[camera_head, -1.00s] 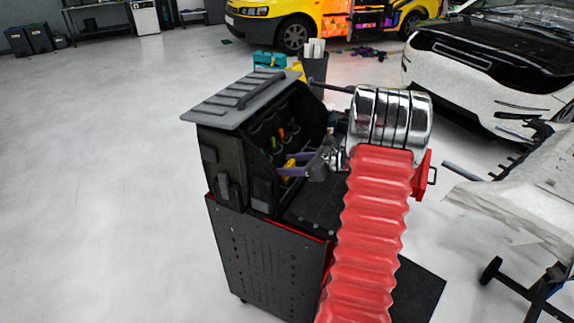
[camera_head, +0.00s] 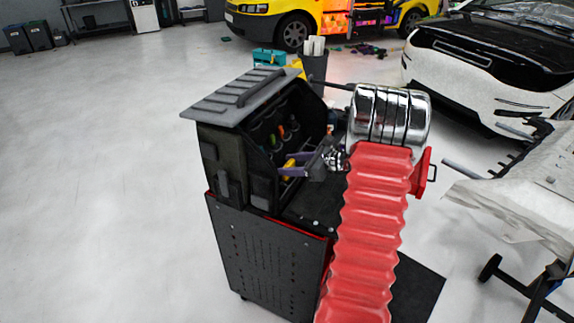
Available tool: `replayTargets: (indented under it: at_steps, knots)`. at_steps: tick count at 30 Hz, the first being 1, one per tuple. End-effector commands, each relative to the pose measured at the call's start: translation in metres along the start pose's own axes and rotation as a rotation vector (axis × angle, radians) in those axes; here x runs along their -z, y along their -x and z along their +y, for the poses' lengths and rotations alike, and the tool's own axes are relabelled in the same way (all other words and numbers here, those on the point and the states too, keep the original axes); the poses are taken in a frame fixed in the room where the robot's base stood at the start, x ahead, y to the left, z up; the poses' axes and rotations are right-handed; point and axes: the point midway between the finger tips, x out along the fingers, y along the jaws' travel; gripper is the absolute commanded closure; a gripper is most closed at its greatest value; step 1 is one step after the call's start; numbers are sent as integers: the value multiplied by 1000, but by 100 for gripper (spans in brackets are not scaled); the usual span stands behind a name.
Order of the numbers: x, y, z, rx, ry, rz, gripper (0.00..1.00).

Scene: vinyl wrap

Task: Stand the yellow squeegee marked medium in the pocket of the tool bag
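The tool bag (camera_head: 222,160) is a dark open-fronted case with a grey ribbed lid, standing on a black cart. Several tools show in its shadowed inside. My gripper (camera_head: 291,164) reaches in from the right, with its purple fingers at the bag's open front. A small yellow piece (camera_head: 289,166), probably the squeegee, shows between the fingers, which are apart. I cannot tell whether they press on it or whether it is in a pocket. Its marking cannot be read. My red arm sleeve and chrome joint hide part of the cart top.
The black cart (camera_head: 265,262) has a perforated side and red edge. Behind it stands a dark bin (camera_head: 314,75) holding white rolls. A covered trestle (camera_head: 520,200) and a white car (camera_head: 495,80) are at the right. The floor at left is clear.

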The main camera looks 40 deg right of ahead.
Motion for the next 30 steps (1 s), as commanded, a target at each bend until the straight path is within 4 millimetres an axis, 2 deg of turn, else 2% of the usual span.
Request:
replayTargets:
  at_steps: [1, 9, 20, 26, 30]
  knots:
    - [0, 0, 0, 0, 0, 0, 42]
    - [0, 0, 0, 0, 0, 0, 24]
    - [0, 4, 0, 1, 0, 0, 24]
    - [-1, 26, -1, 3, 0, -1, 24]
    - [-1, 50, -2, 4, 1, -1, 24]
